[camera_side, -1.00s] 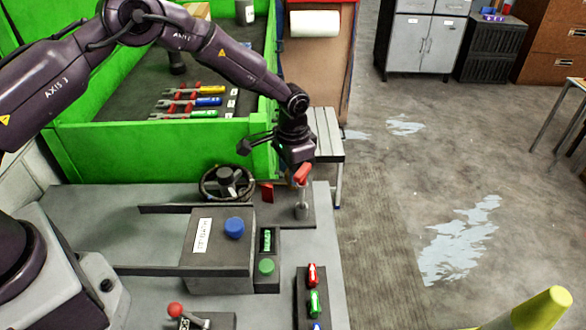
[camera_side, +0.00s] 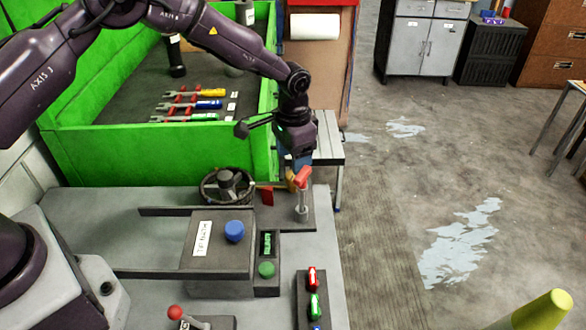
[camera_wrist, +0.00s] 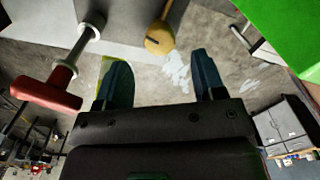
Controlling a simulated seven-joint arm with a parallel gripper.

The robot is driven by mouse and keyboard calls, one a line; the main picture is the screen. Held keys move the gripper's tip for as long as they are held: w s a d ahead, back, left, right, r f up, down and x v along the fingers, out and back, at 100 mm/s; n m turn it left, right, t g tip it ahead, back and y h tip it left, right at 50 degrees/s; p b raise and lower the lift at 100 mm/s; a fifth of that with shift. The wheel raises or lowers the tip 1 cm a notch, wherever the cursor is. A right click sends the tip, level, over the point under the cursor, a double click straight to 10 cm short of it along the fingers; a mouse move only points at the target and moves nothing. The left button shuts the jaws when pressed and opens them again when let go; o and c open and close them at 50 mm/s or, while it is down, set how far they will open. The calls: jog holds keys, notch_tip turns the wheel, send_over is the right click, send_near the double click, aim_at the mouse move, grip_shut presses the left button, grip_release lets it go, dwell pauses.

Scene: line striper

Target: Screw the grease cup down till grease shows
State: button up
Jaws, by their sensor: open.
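A brass-coloured knob on a thin stem, which looks like the grease cup (camera_wrist: 160,38), shows at the top middle of the wrist view. In the side view the brass piece (camera_side: 290,179) is small and partly hidden beside the red handle. My gripper (camera_wrist: 158,68) is open, with its two dark blue fingers apart and nothing visible between them. The knob appears just beyond the fingertips, roughly in line with the gap; I cannot tell the distance. In the side view my gripper (camera_side: 301,162) is above the brass piece. No grease can be made out.
A red T-handle (camera_wrist: 46,88) on a grey post stands close left of the fingers in the wrist view; it also shows in the side view (camera_side: 302,178). A black handwheel (camera_side: 228,186), a box with a blue knob (camera_side: 234,231) and a green button (camera_side: 266,269) are nearby.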

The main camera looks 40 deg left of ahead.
notch_tip(320, 180, up, 8)
dwell(0.5)
jog(key=s+a+r+n+t, duration=0.1)
jog(key=s+a+r+t, duration=0.1)
jog(key=s+r, duration=0.4)
jog(key=s+a+r+n+t, duration=0.1)
jog(key=s+r, duration=0.5)
jog(key=s, duration=0.8)
jog(key=s+a+r+n+t, duration=0.1)
jog(key=s+a+r+t, duration=0.1)
jog(key=s+r, duration=0.4)
jog(key=s+a, duration=0.1)
jog(key=s, duration=0.4)
jog(key=shift+a+r+n+t, duration=0.2)
jog(key=shift+a+n+t, duration=0.1)
jog(key=shift+a+n, duration=0.1)
jog(key=shift+f, duration=0.1)
